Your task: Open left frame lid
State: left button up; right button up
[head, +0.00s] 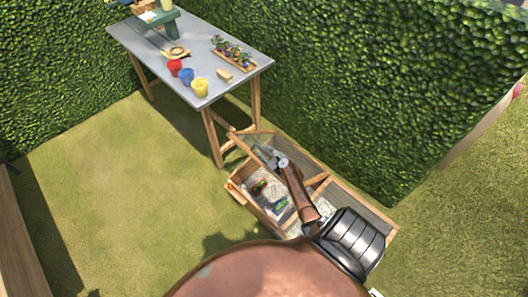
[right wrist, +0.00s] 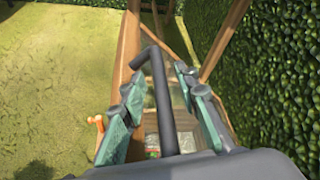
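The wooden cold frame (head: 236,190) stands on the grass beside the table, with pale gravel and small plants (head: 280,203) showing inside its left part. A wood-edged, glazed panel (head: 318,187) slopes along its hedge side; I cannot tell exactly how the left lid stands. My right gripper (head: 268,155) is over the back of the frame's left end. In the right wrist view its teal-padded fingers (right wrist: 160,110) are apart, above the wooden box (right wrist: 152,122). A dark bent bar (right wrist: 160,95) lies between them; I cannot tell whether they touch it. My left gripper is out of view.
A grey-topped table (head: 210,50) holds red, blue and yellow pots (head: 200,87) and a tray of flowers (head: 235,57). Its legs stand close to the frame. A tall hedge (head: 370,90) runs behind. Open grass (head: 110,190) lies to the left.

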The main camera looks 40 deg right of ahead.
jog(key=v, duration=1.2)
dwell(0.3)
